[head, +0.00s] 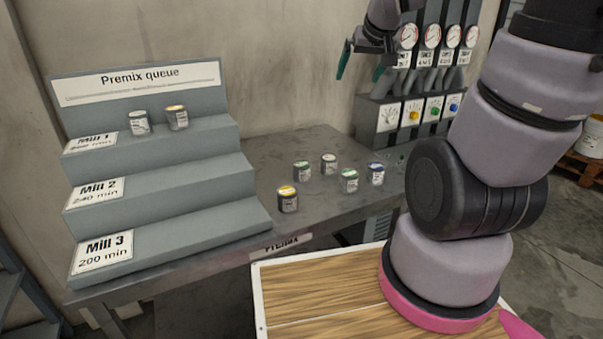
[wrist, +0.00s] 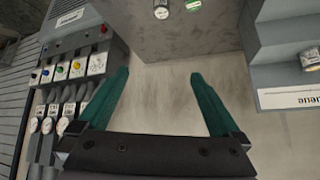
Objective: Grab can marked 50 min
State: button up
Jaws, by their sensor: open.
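Several small paint cans stand on the grey table: a yellow-topped can (head: 288,199), a green-marked can (head: 302,171), a can with a pale top (head: 329,164), another green-marked can (head: 349,181) and a blue-topped can (head: 376,173). A white can (head: 139,123) and a yellow-topped can (head: 177,118) stand on the top step of the rack. The minute markings on the cans are too small to read. My gripper (head: 362,66) is open and empty, raised near the back wall above the table. In the wrist view my gripper (wrist: 158,88) shows its green fingers wide apart with nothing between them.
The stepped "Premix queue" rack (head: 165,185) has Mill 1, Mill 2 and Mill 3 labels; its lower two steps are empty. A panel with gauges and coloured knobs (head: 411,114) stands at the table's back right. The table (head: 262,160) is clear between rack and cans.

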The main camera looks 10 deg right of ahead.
jog(key=w+d+f+n, duration=0.1)
jog(key=w+f+n, duration=0.1)
jog(key=w+f, duration=0.65)
jog(key=n+t+y, duration=0.3)
jog(key=n+y, duration=0.2)
jog(key=y, duration=0.1)
send_near(305, 167)
jog(key=x, duration=0.4)
jog(key=shift+w+d+f, duration=0.15)
jog(key=shift+w, duration=0.2)
jog(key=shift+s+f+t, duration=0.15)
jog(key=shift+f+t, duration=0.05)
jog(key=shift+t, duration=0.1)
jog(key=shift+a+f+y, duration=0.15)
jog(key=shift+a+y, duration=0.15)
jog(key=shift+a, duration=0.1)
jog(key=x, duration=0.5)
jog(key=shift+d, duration=0.1)
jog(key=x, duration=0.5)
jog(key=shift+w+d, duration=0.1)
jog(key=shift+w, duration=0.4)
